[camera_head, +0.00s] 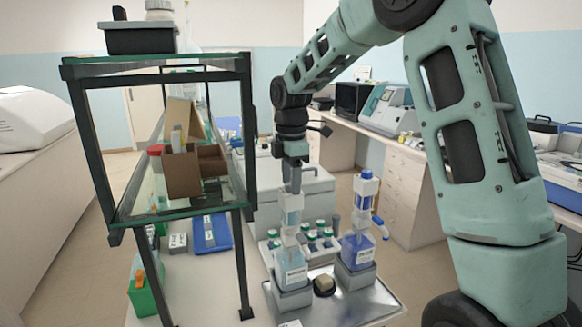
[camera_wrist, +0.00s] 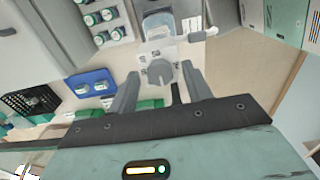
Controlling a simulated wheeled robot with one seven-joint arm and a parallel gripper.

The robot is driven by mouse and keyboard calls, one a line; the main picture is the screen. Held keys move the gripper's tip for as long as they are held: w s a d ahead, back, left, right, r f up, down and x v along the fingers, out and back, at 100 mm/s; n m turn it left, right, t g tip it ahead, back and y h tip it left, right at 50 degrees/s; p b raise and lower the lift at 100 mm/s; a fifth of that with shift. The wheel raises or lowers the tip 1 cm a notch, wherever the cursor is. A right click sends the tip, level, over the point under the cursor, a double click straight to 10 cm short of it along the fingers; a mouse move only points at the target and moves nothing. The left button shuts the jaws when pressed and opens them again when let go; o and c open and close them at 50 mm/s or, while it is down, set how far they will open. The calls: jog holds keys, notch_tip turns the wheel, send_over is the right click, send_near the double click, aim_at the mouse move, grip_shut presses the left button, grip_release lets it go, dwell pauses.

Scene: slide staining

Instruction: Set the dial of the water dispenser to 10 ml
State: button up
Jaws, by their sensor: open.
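Two bottle-top dispensers stand side by side. The left one (camera_head: 291,268) holds pale liquid, and the right one (camera_head: 358,250) holds bluer liquid with a blue spout part. Their labels are too small to read, so I cannot tell which holds water. My gripper (camera_head: 292,184) points down over the top of the left dispenser. In the wrist view, a round grey dial (camera_wrist: 159,73) on a white marked plate (camera_wrist: 168,50) lies between the fingertips of my open gripper (camera_wrist: 160,70). Gaps show on both sides of the dial. Its marks and setting are not readable.
Both dispensers stand in grey holders on a metal tray (camera_head: 378,301). Several green-capped bottles (camera_head: 318,240) stand behind them. A glass shelf on a dark frame (camera_head: 240,185) stands close at the left. A blue tray (camera_head: 212,232) lies beyond it.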

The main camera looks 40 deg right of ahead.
notch_tip(320, 180, up, 17)
jog(key=b, duration=0.3)
jog(key=shift+r, duration=0.15)
dwell(0.4)
